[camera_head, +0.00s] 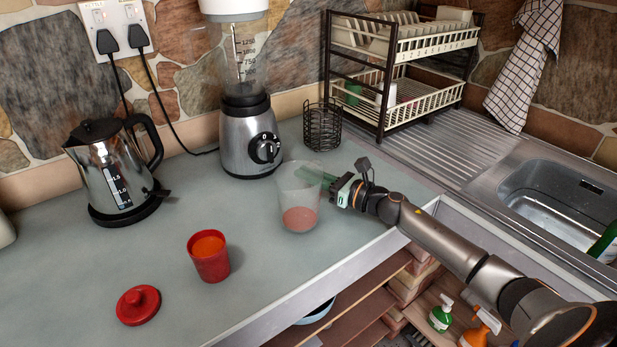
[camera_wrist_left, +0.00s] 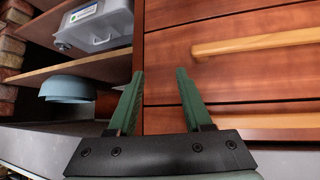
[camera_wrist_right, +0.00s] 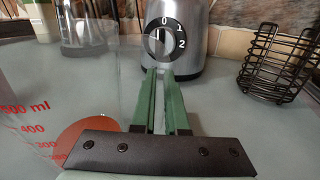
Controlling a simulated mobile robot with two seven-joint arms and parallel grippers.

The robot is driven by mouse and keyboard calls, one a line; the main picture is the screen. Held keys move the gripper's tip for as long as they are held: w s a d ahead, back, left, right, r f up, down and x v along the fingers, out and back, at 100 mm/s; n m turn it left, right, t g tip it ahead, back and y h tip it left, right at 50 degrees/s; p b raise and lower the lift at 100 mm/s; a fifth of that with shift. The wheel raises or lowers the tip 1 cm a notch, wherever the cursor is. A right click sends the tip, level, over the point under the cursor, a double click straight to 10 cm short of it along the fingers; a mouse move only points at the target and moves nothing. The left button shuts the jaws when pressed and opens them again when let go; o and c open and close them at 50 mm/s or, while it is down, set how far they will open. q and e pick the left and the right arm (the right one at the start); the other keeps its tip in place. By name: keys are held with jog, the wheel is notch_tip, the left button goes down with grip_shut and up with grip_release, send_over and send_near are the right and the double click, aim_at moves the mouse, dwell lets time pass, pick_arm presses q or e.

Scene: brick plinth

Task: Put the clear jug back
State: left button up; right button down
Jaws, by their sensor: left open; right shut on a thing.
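The clear jug (camera_head: 297,190), with a little orange-red liquid in its bottom, is upright over the counter in front of the blender. I cannot tell whether its base touches the counter. Its red scale shows at the left of the right wrist view (camera_wrist_right: 50,110). My right gripper (camera_head: 318,178) is at the jug's right side, its fingers (camera_wrist_right: 163,78) nearly together and shut on the jug; the clear handle is hard to make out. My left gripper (camera_wrist_left: 158,75) is open and empty, outside the head view, facing wooden drawers and a shelf.
A red cup (camera_head: 209,262) with orange contents and a red lid (camera_head: 138,306) are on the counter at front left. The kettle (camera_head: 115,170), blender (camera_head: 250,140), wire basket (camera_head: 322,128) and dish rack (camera_head: 383,100) stand behind. The sink (camera_head: 555,200) is right.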

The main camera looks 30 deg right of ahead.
jog(key=shift+f, duration=0.25)
jog(key=shift+f, duration=0.2)
jog(key=c, duration=0.9)
grip_release()
jog(key=shift+r, duration=0.1)
jog(key=shift+c, duration=0.2)
jog(key=shift+r, duration=0.15)
jog(key=shift+s+d, duration=0.1)
jog(key=shift+s, duration=0.1)
jog(key=b+v, duration=0.1)
jog(key=v, duration=1)
jog(key=shift+s+d, duration=0.1)
jog(key=shift+s, duration=0.2)
